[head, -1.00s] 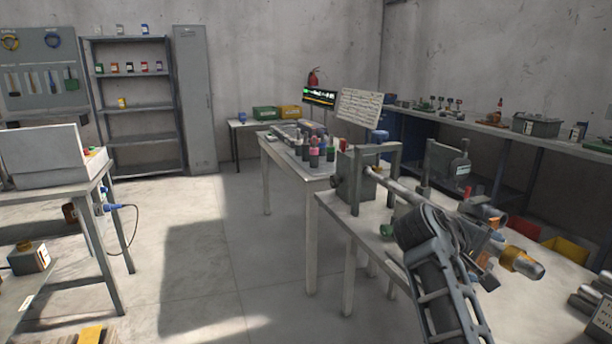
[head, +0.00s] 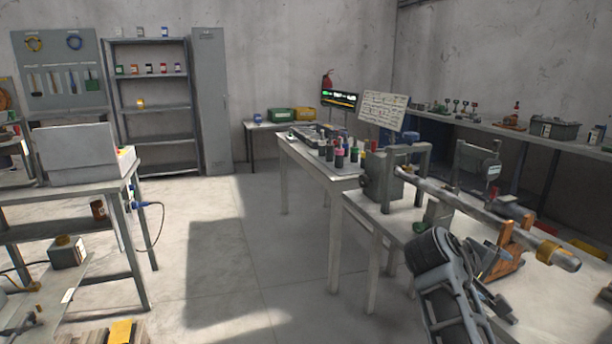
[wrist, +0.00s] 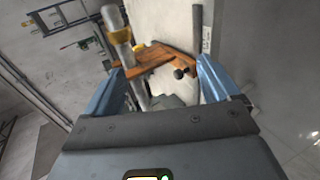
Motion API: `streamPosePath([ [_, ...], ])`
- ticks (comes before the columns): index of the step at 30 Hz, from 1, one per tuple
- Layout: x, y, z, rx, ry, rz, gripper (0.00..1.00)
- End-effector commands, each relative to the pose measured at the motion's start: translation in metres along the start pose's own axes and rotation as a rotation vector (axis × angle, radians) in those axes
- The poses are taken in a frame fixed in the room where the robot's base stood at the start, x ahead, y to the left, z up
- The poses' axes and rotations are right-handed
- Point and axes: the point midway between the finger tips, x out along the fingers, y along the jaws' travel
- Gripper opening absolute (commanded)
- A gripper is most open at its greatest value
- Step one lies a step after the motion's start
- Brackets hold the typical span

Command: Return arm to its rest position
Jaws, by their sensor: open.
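My arm (head: 450,295) rises from the bottom edge in front of the right-hand white table in the head view. In the wrist view my gripper (wrist: 160,78) is open, its two blue fingers apart with nothing held between them. Beyond the fingers is an orange bracket (wrist: 152,62), and a grey shaft (wrist: 119,28) with a yellow band runs beside it. In the head view the long shaft (head: 468,204) lies along the auger positioner, with the orange bracket (head: 508,245) at its near part. My gripper's fingers are hard to make out in the head view.
The white table (head: 385,228) carries the positioner. A second white table (head: 305,150) with bottles stands behind it. A workbench (head: 75,190) with a grey box stands at left. The floor (head: 225,250) between is clear. Shelves (head: 155,108) stand at the back wall.

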Motion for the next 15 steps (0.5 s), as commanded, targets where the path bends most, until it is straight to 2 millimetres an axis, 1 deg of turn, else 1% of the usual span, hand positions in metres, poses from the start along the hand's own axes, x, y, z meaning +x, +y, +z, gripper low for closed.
streamPosePath([
  [8,0.011,-0.045,0.017,-0.004,0.083,-0.018,0.89],
  [11,0.015,-0.067,0.027,-0.002,0.126,-0.03,0.89],
  [14,0.017,-0.094,0.041,0.002,0.181,-0.047,0.89],
  [15,0.018,-0.107,0.048,0.006,0.207,-0.056,0.89],
])
